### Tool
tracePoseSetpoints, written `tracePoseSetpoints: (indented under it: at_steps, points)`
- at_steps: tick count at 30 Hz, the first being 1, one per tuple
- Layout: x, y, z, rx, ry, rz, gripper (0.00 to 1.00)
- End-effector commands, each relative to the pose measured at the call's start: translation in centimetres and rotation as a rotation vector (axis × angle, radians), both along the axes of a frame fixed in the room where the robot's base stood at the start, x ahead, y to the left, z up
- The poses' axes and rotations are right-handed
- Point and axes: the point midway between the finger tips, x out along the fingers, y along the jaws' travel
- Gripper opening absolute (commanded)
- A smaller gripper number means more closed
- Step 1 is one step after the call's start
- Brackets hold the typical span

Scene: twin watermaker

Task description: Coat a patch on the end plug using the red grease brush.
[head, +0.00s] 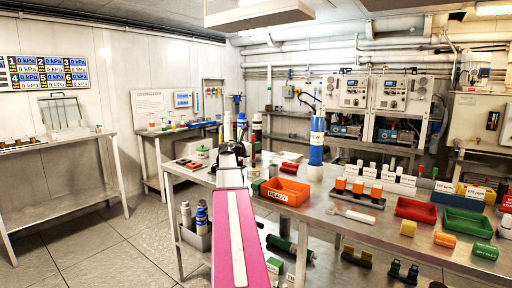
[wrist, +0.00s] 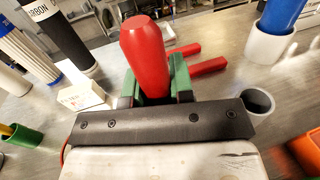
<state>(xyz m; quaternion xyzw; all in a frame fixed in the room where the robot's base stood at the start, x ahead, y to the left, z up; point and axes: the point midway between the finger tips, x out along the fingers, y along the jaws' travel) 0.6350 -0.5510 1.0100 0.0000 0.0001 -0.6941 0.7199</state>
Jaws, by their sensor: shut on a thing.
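My gripper (wrist: 155,88) is shut on a thick red handle, which I take to be the red grease brush (wrist: 147,52). The handle stands up between the jaws, with green blocks on both sides of it. Its lower end and any bristles are hidden behind the black gripper bar. In the head view my gripper (head: 238,152) is over the left part of the steel bench, mostly hidden by my pink arm. I cannot tell which thing is the end plug.
A blue cylinder (head: 317,143) stands in a white cup (head: 315,172). An orange bin (head: 286,191) stands to the right of my arm. Tall cylinders, including a black one (wrist: 62,38), stand close to the gripper's left. A grey cup (wrist: 258,102) stands to its right.

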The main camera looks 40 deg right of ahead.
Motion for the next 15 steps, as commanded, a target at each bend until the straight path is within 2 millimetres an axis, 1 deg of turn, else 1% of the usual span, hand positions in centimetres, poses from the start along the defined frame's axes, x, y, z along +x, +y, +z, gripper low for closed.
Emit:
tracePoseSetpoints:
  at_steps: [15]
  points:
    - [0.0,0.0,-0.31,0.0,0.0,0.0,0.0]
